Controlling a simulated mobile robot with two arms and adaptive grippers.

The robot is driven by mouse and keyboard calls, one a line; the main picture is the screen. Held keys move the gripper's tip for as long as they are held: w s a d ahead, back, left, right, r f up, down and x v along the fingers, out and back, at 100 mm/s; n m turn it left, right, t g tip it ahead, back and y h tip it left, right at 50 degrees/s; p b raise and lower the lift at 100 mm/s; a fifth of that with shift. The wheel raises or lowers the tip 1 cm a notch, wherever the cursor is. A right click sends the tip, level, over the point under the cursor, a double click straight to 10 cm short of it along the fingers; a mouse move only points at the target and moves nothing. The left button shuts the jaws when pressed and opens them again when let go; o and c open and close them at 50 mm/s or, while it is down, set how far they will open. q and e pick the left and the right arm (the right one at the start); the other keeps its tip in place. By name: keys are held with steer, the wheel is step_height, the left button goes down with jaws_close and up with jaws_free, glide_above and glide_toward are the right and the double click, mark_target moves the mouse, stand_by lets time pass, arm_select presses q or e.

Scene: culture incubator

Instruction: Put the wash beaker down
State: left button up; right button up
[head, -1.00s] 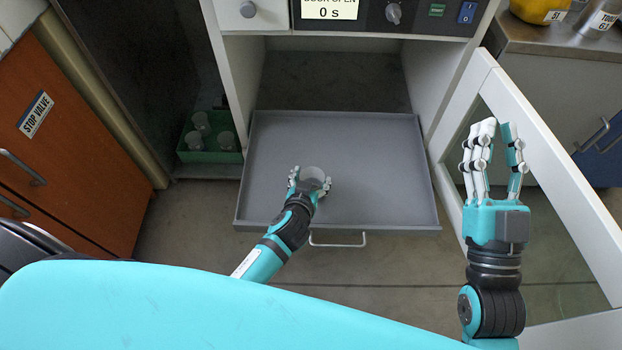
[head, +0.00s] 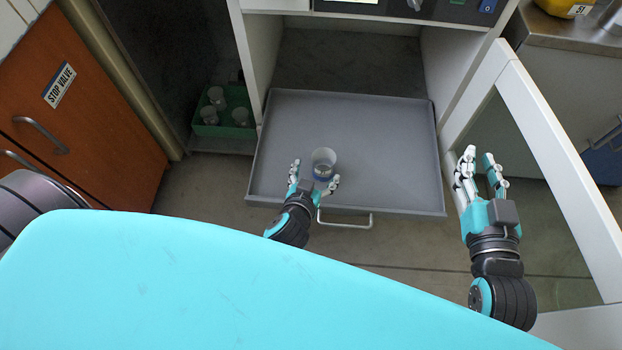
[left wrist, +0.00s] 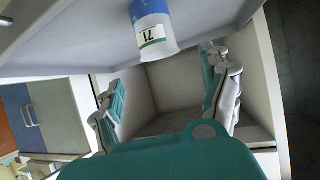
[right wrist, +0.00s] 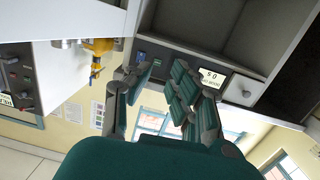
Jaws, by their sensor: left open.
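The wash beaker (head: 323,162) stands upright on the pulled-out grey tray (head: 390,160) in the head view. It is clear with a blue lower part. In the left wrist view the beaker (left wrist: 153,30) shows a blue band and a label reading 71. My left gripper (head: 314,180) is open at the near side of the beaker, its fingers spread apart and clear of it. My right gripper (head: 477,160) is raised at the right, in front of the white door frame, with nothing seen in it; its fingers also show in the right wrist view (right wrist: 165,80).
A white cabinet with an open door (head: 560,160) stands around the tray, the door swung out at the right. A green rack (head: 222,127) with several beakers is at the left of the cabinet. The tray around the beaker is bare, with a handle (head: 345,220) at its front.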

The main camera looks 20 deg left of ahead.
arm_select(q)
step_height(320, 180, up, 20)
steer(key=s+a+m+t+h, duration=0.1)
steer(key=s+m+h, duration=0.1)
steer(key=m+h, duration=0.1)
steer(key=shift+r+t+h+p, duration=0.15)
steer(key=shift+t+h+p, duration=0.15)
steer(key=shift+t+h, duration=0.1)
arm_select(e)
steer(key=f+g, duration=0.1)
steer(key=s+f, duration=0.1)
steer(key=d+f+g, duration=0.1)
steer(key=f, duration=0.1)
steer(key=shift+s+g+h, duration=0.15)
steer(key=shift+g+h, duration=0.15)
steer(key=shift+h, duration=0.1)
steer(key=shift+r, duration=0.1)
